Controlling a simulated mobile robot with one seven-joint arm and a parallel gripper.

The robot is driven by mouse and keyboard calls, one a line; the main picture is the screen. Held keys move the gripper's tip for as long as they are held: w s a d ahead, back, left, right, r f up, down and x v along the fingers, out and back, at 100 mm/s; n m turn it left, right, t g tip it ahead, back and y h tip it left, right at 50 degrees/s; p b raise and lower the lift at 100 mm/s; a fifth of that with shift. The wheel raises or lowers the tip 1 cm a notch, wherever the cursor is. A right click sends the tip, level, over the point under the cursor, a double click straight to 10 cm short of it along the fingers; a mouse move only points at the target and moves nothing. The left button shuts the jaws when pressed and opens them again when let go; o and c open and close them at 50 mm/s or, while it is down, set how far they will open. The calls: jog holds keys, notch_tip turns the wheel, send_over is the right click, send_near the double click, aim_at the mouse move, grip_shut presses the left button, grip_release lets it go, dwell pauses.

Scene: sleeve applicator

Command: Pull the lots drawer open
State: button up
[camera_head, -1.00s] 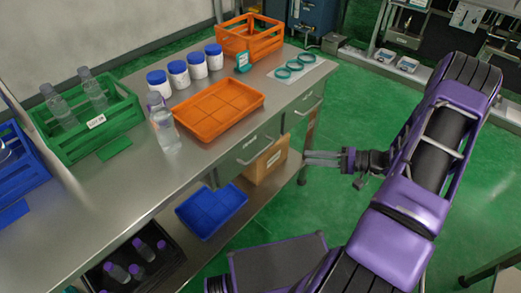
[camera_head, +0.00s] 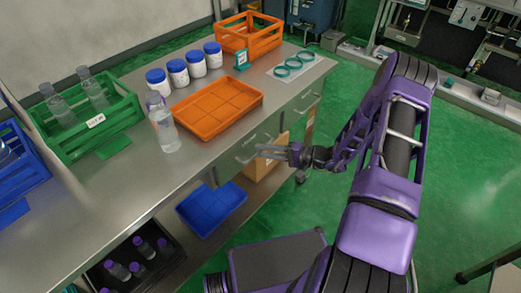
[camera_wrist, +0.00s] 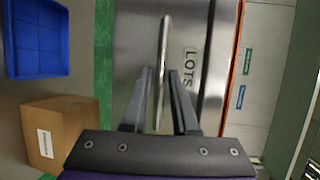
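The lots drawer (camera_head: 246,141) is a grey metal front under the bench top, and it looks closed. In the wrist view its front (camera_wrist: 135,40) carries the label LOTS, just right of a slim metal bar handle (camera_wrist: 164,40). My gripper (camera_head: 262,152) is at the drawer front in the head view, close to the handle. In the wrist view my gripper (camera_wrist: 160,72) has its two fingers apart, one on each side of the handle's line, with a gap to it. I cannot tell whether the tips reach around the bar. The fingers hide part of the handle in the head view.
A second drawer (camera_head: 303,103) is to the right. A cardboard box (camera_head: 264,166) and a blue tray (camera_head: 207,217) sit on the shelf below. On the bench are an orange tray (camera_head: 185,116), white jars with blue lids and a bottle (camera_head: 164,130).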

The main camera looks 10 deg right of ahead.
jog(key=shift+x, duration=0.8)
jog(key=shift+d, duration=0.1)
grip_shut()
dwell(0.8)
